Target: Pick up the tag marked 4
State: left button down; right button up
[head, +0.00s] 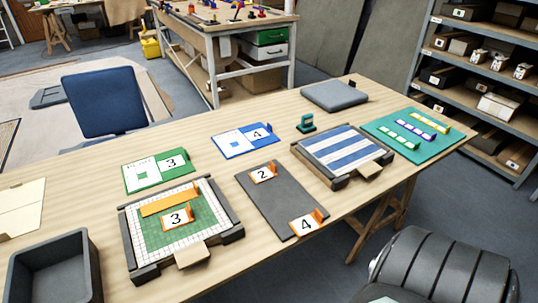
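The orange tag marked 4 (305,224) lies on the near right end of a dark grey mat (285,203) on the wooden table. A small orange upright piece stands at its right side. A similar orange tag marked 2 (263,173) lies at the mat's far end. Another orange tag marked 3 (176,217) lies on the green and white mosaic panel (158,238) at the left. A blue card (232,143) behind the mat also carries a 4, and a green card (145,176) carries a 3. Neither of my grippers is in view.
A blue-and-white striped panel (342,150) in a dark frame stands right of the mat, beside a teal mat (398,139) with tile strips. A dark bin (55,270) is at the near left. A grey pad (334,96) lies at the back. Bare table (345,205) shows right of the tag.

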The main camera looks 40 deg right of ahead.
aim_at(303, 226)
jog(key=i+j+z, duration=0.1)
jog(key=z, duration=0.35)
jog(key=j+z, duration=0.25)
jog(key=z, duration=0.2)
jog(key=i+j+z, duration=0.1)
jog(key=z, duration=0.3)
jog(key=j, duration=0.1)
